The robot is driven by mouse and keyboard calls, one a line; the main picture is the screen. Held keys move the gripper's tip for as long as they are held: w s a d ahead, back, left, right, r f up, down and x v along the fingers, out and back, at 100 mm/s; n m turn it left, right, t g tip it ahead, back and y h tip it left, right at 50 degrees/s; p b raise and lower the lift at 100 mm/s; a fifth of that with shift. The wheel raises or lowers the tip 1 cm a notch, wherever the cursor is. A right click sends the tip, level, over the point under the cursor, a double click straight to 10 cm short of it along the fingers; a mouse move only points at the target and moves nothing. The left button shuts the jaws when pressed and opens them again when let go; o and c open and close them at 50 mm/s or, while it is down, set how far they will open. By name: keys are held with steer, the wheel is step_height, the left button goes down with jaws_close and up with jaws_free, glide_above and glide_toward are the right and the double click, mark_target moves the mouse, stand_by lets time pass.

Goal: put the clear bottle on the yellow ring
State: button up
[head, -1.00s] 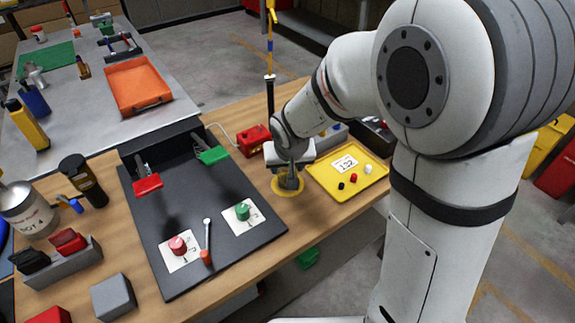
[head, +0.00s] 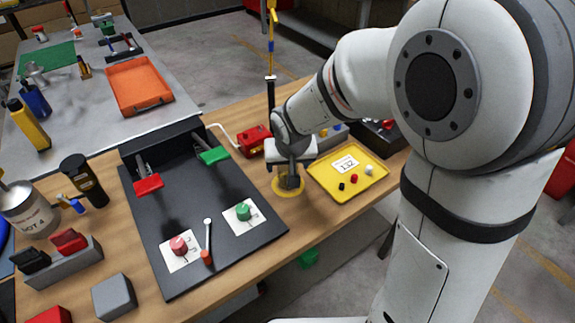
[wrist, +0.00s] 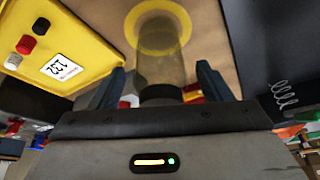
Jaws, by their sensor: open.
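The clear bottle (wrist: 160,55) is see-through with a dark cap end toward my gripper. In the wrist view it appears upright, with its far end over the yellow ring (wrist: 187,28), seemingly standing on it. My gripper (head: 290,180) is over the yellow ring (head: 277,190) in the head view, pointing down. In the wrist view its two fingers stand apart on either side of the bottle's cap end, open. In the head view my gripper hides most of the bottle.
A yellow tray (head: 375,185) with a 132 card and small pieces lies just right of the ring. A black board (head: 190,225) with red and green pieces is at the left. A red box (head: 252,141) stands behind. The table's front edge is close.

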steer(key=a+v, duration=0.1)
steer(key=v, duration=0.9)
steer(key=s+d+m+g, duration=0.1)
steer(key=s+d, duration=1.3)
steer(key=s, duration=0.1)
steer(key=shift+d+f+g+h, duration=0.3)
steer(key=shift+f+g, duration=0.1)
